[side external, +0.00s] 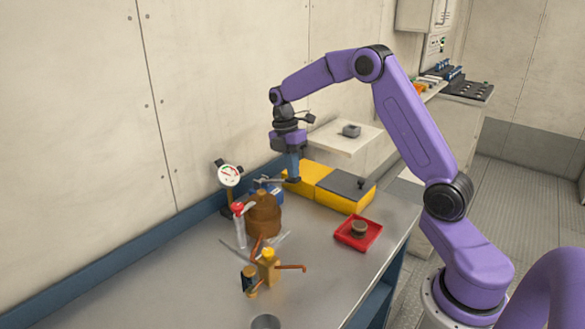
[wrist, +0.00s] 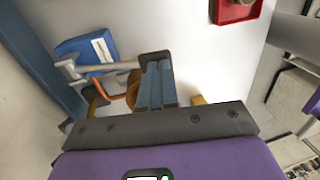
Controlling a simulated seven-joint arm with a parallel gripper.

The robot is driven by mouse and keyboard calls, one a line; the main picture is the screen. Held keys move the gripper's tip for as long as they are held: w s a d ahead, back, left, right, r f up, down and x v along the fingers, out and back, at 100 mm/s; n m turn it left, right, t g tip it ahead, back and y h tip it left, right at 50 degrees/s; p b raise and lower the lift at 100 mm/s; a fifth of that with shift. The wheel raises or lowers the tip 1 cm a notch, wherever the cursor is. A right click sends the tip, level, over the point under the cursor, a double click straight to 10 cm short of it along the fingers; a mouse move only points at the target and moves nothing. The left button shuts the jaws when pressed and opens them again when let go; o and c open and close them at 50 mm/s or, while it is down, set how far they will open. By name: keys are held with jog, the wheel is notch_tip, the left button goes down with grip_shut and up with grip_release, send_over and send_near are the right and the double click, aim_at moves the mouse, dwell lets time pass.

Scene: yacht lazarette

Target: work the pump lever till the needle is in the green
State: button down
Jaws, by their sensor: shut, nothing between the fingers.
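The pump's grey lever (side external: 271,181) reaches out to the right above the bench and ends in a dark grip (side external: 294,180). My gripper (side external: 293,175) points down at that grip.
A blue box (wrist: 85,48) sits beside the lever. A brown stepped body (side external: 263,216), a red-topped clear tube (side external: 239,228) and brass fittings (side external: 268,268) stand nearer. A yellow case (side external: 345,199) and a red tray (side external: 372,242) lie right. Left front bench is clear.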

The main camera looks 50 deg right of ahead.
jog(key=shift+f, duration=0.1)
dwell(0.3)
jog(key=shift+s+f+t, duration=0.45)
jog(key=shift+f+t, duration=0.1)
jog(key=shift+f, duration=0.1)
jog(key=shift+s+f+t, duration=0.4)
jog(key=shift+f+t, duration=0.15)
jog(key=shift+f, duration=0.1)
jog(key=shift+s+f, duration=0.25)
jog(key=shift+f, duration=0.4)
jog(key=shift+s+f, duration=0.25)
jog(key=shift+f, duration=0.35)
jog(key=shift+s+f, duration=0.25)
jog(key=shift+f, duration=0.4)
notch_tip(320, 180, up, 14)
jog(key=s, duration=0.2)
jog(key=shift+s+r, duration=0.15)
jog(key=shift+r, duration=0.1)
